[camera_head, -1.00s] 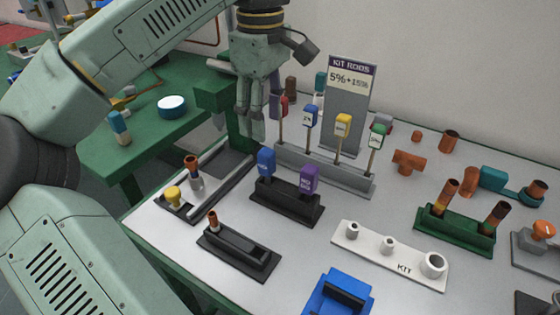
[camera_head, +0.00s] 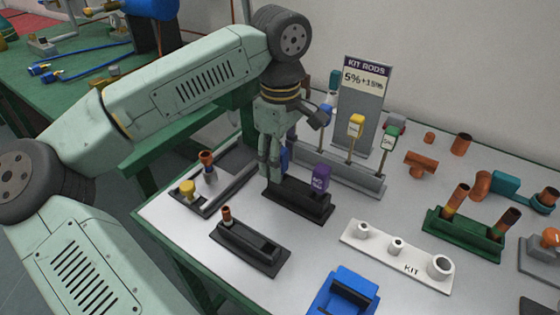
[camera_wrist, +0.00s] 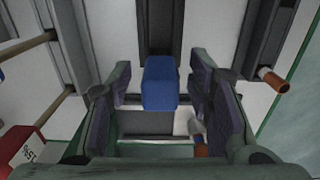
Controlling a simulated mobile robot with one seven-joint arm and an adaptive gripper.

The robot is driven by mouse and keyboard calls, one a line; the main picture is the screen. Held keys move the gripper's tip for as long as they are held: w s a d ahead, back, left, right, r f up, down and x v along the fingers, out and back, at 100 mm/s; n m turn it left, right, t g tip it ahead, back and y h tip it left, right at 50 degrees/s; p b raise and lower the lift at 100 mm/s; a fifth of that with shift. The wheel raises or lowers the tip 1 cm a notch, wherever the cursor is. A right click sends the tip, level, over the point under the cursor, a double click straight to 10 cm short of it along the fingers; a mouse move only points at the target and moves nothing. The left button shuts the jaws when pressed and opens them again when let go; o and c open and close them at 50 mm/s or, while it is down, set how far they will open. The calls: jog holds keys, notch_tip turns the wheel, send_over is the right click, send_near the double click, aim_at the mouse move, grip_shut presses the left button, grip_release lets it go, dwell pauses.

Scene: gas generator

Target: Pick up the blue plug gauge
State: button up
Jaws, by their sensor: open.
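The blue plug gauge (camera_head: 284,158) stands in a black holder (camera_head: 312,208) on the table, partly hidden behind my gripper in the head view. My gripper (camera_head: 270,172) points down at the left end of that holder, beside the gauge in this view. In the wrist view, the blue block of the gauge (camera_wrist: 160,84) shows between the two open fingers (camera_wrist: 165,108), with space on both sides. I see no contact. A purple plug gauge (camera_head: 321,178) stands at the right end of the same holder.
The kit rods rack (camera_head: 340,176) stands close behind. A black tray (camera_head: 215,205) with a yellow knob is at left. A black stand (camera_head: 262,247) with a copper piece is in front. A white kit block (camera_head: 380,252) lies to the right.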

jog(key=c, duration=1)
jog(key=shift+r, duration=0.1)
jog(key=shift+c, duration=0.2)
